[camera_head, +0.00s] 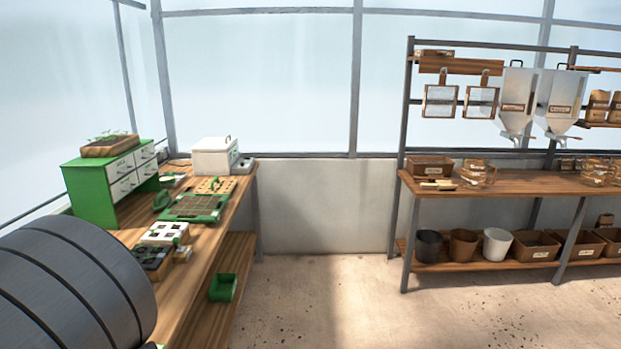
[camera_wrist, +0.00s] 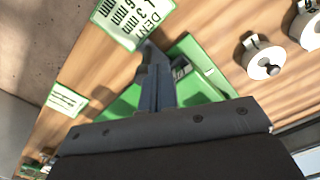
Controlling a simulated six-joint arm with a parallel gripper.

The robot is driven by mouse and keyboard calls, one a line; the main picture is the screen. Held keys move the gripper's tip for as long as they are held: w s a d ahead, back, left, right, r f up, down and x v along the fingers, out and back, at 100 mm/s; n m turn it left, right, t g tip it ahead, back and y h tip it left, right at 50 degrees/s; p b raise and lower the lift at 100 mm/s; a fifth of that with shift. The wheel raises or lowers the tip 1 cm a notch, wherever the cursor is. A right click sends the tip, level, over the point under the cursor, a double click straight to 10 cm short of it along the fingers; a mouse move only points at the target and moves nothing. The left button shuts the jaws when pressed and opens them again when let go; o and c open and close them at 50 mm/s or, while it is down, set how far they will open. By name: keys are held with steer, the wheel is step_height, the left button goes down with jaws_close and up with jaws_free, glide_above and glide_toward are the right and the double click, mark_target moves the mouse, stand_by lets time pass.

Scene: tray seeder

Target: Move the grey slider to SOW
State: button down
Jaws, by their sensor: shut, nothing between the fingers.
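In the wrist view my gripper (camera_wrist: 157,85) is shut, its dark fingers pointing up the picture over a green device (camera_wrist: 205,70) on a wooden top. The fingers and the wrist housing hide much of the device. A small grey part (camera_wrist: 181,68) shows on the device just right of the fingers; I cannot tell whether it is the slider. No SOW mark is readable. In the head view a green tray seeder (camera_head: 195,207) appears to lie on the left bench, too small to show a slider. My gripper is not visible there.
In the wrist view a green-edged printed card (camera_wrist: 132,18), a smaller label (camera_wrist: 67,100) and a white round part (camera_wrist: 262,60) surround the device. On the left bench (camera_head: 205,262) stand a green drawer cabinet (camera_head: 85,190) and a white box (camera_head: 212,158). The central floor is clear.

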steer(key=shift+f, duration=0.15)
steer(key=shift+f, duration=1.55)
steer(key=shift+w, duration=0.15)
steer(key=shift+w, duration=4.5)
